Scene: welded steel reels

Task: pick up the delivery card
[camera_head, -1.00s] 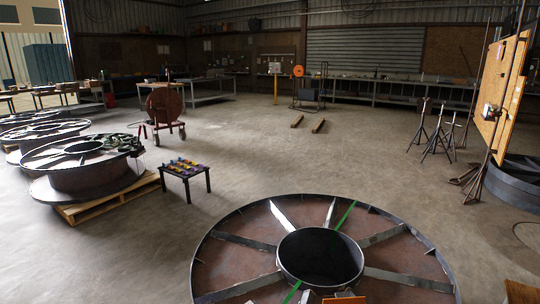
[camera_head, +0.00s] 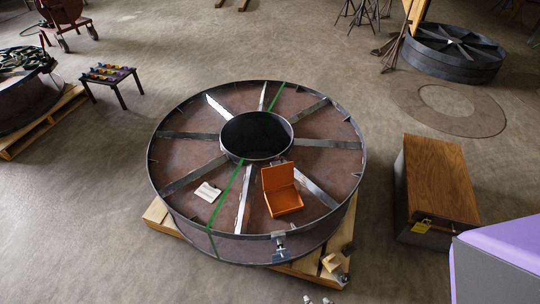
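A small off-white card (camera_head: 208,192), which looks like the delivery card, lies on the top face of a large steel reel (camera_head: 185,150), on its left front part. It lies left of a green strap (camera_head: 233,190) that runs across the reel. Any print on it is too small to read. An open orange box (camera_head: 284,202) with its lid raised sits on the reel to the right of the card.
The reel rests on a wooden pallet (camera_head: 158,215), with a clamp (camera_head: 279,245) on its front rim. A wood-topped chest (camera_head: 438,178) stands to the right. A low table (camera_head: 108,72) with coloured items is at upper left. The floor left of the reel is clear.

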